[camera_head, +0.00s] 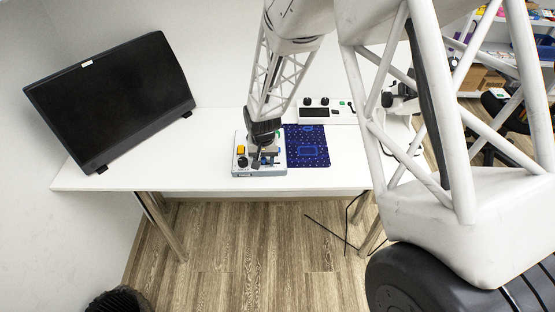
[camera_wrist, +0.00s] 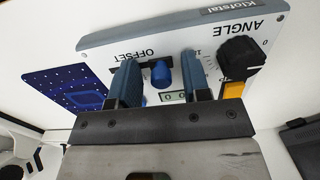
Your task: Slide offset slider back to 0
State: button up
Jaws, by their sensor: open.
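The white control panel (camera_head: 259,173) stands on the table in the head view, under my gripper (camera_head: 263,157). In the wrist view the panel (camera_wrist: 185,32) shows the labels OFFSET and ANGLE. The blue offset slider knob (camera_wrist: 161,73) sits at a dark slot by the OFFSET label. My gripper (camera_wrist: 160,60) is open, with one blue finger on each side of the knob. Gaps show between the knob and both fingers. A small display (camera_wrist: 174,97) by the knob is partly hidden by a finger; zeros seem to show on it.
A black ANGLE dial (camera_wrist: 242,57) and a yellow-orange button (camera_wrist: 235,90) are right of the fingers. A dark blue mat (camera_head: 306,147) lies beside the panel. A white box with knobs (camera_head: 328,113) stands behind it. A large monitor (camera_head: 112,100) is at the left.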

aim_at(265, 159)
jog(key=shift+r, duration=0.1)
jog(key=shift+r, duration=2.9)
jog(key=shift+r, duration=0.1)
jog(key=shift+s+d+r, duration=0.1)
jog(key=shift+d+r, duration=0.05)
jog(key=shift+r, duration=0.05)
jog(key=s+d+r+t, duration=0.1)
jog(key=s+d+r, duration=0.55)
jog(key=r, duration=0.25)
jog(key=s+d+r, duration=0.6)
jog(key=d+r, duration=0.1)
jog(key=r, duration=0.3)
jog(key=s+d+r, duration=0.3)
jog(key=s+d, duration=0.1)
jog(key=s, duration=0.6)
jog(key=s+d+r+t, duration=0.1)
jog(key=s+d+r, duration=0.3)
jog(key=s, duration=0.5)
jog(key=shift+s+d+r+t, duration=0.15)
jog(key=shift+s+r+t, duration=0.15)
jog(key=shift+s, duration=0.05)
